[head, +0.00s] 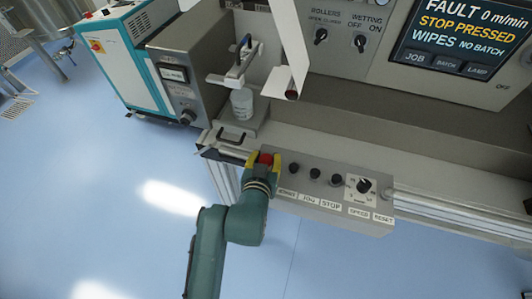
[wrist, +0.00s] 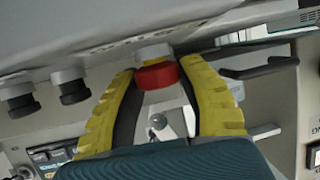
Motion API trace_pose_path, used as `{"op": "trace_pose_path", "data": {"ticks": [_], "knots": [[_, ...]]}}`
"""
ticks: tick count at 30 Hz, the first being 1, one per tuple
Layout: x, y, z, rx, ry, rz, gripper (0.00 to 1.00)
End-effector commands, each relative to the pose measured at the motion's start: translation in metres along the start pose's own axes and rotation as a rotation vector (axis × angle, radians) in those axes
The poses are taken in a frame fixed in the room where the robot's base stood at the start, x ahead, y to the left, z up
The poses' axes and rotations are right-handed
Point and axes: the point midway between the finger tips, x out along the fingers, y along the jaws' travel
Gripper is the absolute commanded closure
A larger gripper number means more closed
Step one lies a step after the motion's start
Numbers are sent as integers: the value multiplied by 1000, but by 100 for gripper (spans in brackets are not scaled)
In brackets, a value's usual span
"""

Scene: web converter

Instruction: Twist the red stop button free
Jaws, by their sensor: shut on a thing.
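The red stop button (head: 265,158) sits at the left end of the grey control box (head: 330,207), mostly covered by my gripper in the head view. In the wrist view the red button (wrist: 158,77) is between the yellow fingers, with a pale collar behind it. My gripper (head: 264,162) is shut on the button, one yellow finger on each side; the fingers also show in the wrist view (wrist: 160,72). The display (head: 455,35) reads "FAULT", "STOP PRESSED" and "WIPES NO BATCH".
Several black knobs (head: 315,173) and a speed dial (head: 364,185) sit on the box to the right of my gripper. The blue floor in front is open.

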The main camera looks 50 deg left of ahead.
Motion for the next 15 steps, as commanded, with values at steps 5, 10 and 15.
{"op": "trace_pose_path", "data": {"ticks": [5, 10, 15], "knots": [[1, -3, 2, 46, -3, 118, 97], [2, -2, 4, 90, -1, 219, 97], [2, -1, 4, 120, -2, 289, 97]]}}
